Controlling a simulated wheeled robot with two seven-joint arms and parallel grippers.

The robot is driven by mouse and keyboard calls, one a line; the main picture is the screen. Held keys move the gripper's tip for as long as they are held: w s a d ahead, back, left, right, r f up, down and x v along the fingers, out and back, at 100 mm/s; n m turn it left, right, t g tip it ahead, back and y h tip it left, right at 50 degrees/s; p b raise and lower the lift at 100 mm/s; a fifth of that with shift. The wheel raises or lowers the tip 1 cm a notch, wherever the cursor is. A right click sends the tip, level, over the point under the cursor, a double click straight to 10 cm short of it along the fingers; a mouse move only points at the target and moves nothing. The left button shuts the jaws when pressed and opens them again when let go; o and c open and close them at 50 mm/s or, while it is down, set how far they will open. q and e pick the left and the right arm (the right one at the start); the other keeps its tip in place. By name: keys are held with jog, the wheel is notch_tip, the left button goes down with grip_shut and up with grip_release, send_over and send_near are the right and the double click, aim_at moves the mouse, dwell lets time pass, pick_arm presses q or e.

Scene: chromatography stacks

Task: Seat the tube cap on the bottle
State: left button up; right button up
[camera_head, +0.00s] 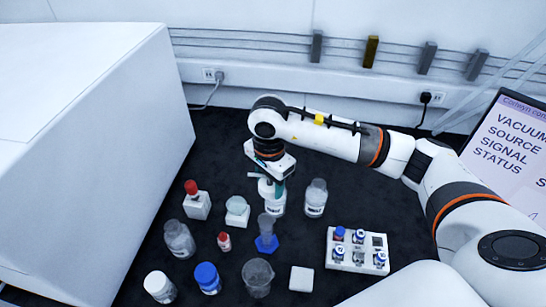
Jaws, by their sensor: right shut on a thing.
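My right arm reaches in from the right, and my right gripper (268,181) points down over a labelled clear bottle (272,207) near the middle of the dark bench. The gripper is shut on the tube cap, which is mostly hidden by the fingers at the bottle's mouth. I cannot tell whether the cap touches the bottle's neck or sits a little above it. The bottle stands upright. My left gripper is not in view.
A similar clear bottle (316,198) stands close on the right. A graduated cylinder (267,226) with a blue base is just in front. A white vial rack (357,252), a beaker (257,278), and a blue-capped bottle (207,278) stand nearer. A large white box (95,150) fills the left.

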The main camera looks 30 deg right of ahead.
jog(key=w+d+f+m, duration=0.5)
jog(key=w+f+m, duration=0.1)
jog(key=m, duration=1.2)
jog(key=shift+w+f+p, duration=0.3)
jog(key=shift+f+p, duration=0.1)
jog(key=shift+f, duration=0.05)
dwell(0.4)
jog(key=shift+f+b, duration=0.95)
jog(key=shift+b, duration=0.1)
jog(key=shift+f, duration=0.1)
